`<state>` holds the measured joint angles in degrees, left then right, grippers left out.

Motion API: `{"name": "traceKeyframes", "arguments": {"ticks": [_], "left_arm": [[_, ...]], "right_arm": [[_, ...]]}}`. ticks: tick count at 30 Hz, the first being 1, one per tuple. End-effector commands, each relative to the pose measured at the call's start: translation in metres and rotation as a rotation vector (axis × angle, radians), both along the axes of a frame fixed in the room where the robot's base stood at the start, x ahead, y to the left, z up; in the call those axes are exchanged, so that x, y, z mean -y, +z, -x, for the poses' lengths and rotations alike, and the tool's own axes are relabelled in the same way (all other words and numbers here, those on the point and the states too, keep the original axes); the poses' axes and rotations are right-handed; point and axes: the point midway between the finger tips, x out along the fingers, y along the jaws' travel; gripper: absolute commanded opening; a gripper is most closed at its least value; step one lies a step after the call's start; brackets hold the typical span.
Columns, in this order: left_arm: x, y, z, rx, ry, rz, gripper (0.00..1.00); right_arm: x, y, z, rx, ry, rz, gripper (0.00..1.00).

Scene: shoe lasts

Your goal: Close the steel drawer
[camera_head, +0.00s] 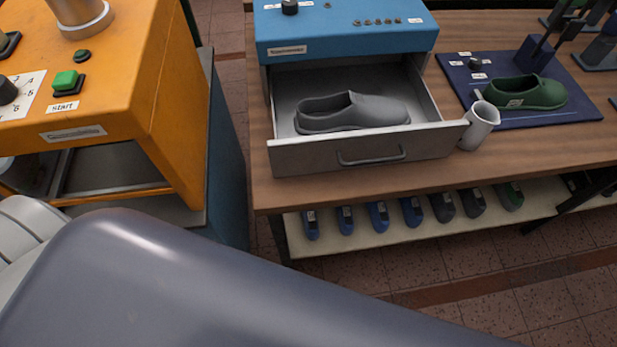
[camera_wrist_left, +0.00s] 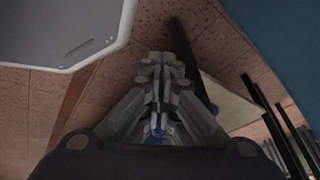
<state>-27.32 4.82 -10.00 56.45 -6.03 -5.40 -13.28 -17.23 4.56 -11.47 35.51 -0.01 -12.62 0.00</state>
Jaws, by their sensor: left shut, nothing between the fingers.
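The steel drawer (camera_head: 300,160) is pulled out of the blue cabinet (camera_head: 347,35) on the wooden bench. Its front has a curved handle (camera_head: 372,155). A grey shoe (camera_head: 352,112) lies inside the drawer. My left gripper (camera_wrist_left: 160,62) shows in the left wrist view with its fingers together and empty, over the tiled floor and not touching the drawer. In the head view a large grey arm link of mine fills the lower left, and the left gripper itself is hidden. My right gripper is not in view.
A white cup (camera_head: 479,126) stands right beside the drawer front's right end. A green shoe (camera_head: 525,92) sits on a blue mat (camera_head: 500,119) at right. Several shoe lasts line the lower shelf (camera_head: 390,234). An orange machine (camera_head: 130,85) stands left, across a gap.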

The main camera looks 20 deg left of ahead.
Motion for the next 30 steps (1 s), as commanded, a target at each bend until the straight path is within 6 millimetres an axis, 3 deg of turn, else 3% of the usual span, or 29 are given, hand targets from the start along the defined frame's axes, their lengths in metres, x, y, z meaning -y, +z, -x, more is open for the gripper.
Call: {"name": "traceKeyframes", "arguments": {"ticks": [1, 8, 15, 24, 27, 30], "left_arm": [[0.005, 0.008, -0.012, 0.071, -0.058, -0.011, 0.0], [0.025, 0.086, -0.066, 0.398, -0.313, -0.12, 0.0], [0.039, 0.2, -0.106, 0.739, -0.539, -0.317, 0.0], [0.052, 0.359, -0.126, 1.11, -0.745, -0.648, 0.0], [0.055, 0.397, -0.126, 1.186, -0.782, -0.733, 0.0], [0.057, 0.42, -0.126, 1.229, -0.803, -0.787, 0.0]], "right_arm": [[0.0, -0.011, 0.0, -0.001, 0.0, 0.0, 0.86], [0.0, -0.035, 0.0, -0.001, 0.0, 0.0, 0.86], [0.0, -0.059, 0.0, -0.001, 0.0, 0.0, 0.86], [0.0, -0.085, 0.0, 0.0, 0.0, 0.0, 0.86], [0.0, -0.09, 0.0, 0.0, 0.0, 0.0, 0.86], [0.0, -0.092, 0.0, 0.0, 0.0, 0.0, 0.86]]}}
